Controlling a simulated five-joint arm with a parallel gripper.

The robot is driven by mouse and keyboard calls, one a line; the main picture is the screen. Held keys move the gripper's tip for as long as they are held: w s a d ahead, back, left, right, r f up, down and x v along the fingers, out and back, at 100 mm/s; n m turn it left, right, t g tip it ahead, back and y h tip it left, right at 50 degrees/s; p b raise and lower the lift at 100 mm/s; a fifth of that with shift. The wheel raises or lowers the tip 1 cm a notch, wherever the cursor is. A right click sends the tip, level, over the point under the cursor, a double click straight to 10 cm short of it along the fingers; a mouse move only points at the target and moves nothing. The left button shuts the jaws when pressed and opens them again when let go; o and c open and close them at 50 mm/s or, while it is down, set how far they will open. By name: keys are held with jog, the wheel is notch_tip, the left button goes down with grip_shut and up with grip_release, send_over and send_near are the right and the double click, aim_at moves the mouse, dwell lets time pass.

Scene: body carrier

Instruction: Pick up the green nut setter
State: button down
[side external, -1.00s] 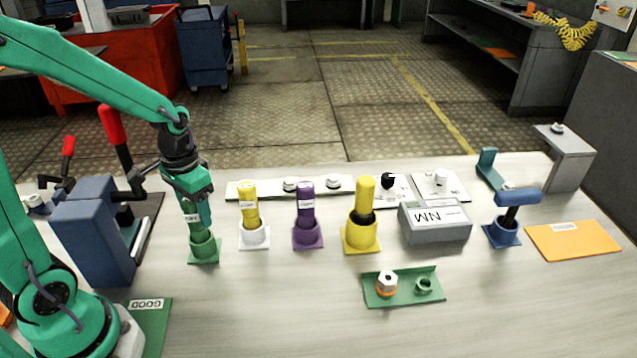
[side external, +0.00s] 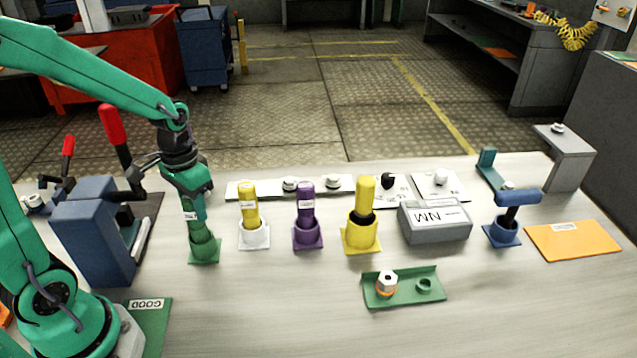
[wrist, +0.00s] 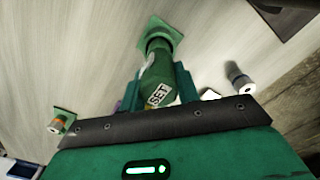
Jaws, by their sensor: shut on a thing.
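The green nut setter (side external: 198,230) stands in its green holder (side external: 205,257) at the left of the bench. My gripper (side external: 190,206) is above the holder, pointing down, with its jaws shut on the upper part of the nut setter. In the wrist view the nut setter (wrist: 158,84) shows a white label reading "SET" between my fingers, and its lower end meets the green holder (wrist: 163,28). Its lower tip is hidden inside the holder.
A white holder (side external: 254,240) with a yellow tool stands just right. Purple (side external: 307,238) and yellow (side external: 361,243) holders follow. A blue clamp fixture (side external: 92,240) stands close on the left. A green tray (side external: 405,300) with a nut lies in front. The bench between is clear.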

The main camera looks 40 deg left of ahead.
jog(key=shift+r, duration=0.8)
notch_tip(320, 180, up, 2)
jog(key=shift+r, duration=0.1)
jog(key=s+d+r, duration=0.4)
jog(key=d+r, duration=0.2)
jog(key=d, duration=0.5)
jog(key=shift+r, duration=0.3)
jog(key=shift+s, duration=0.1)
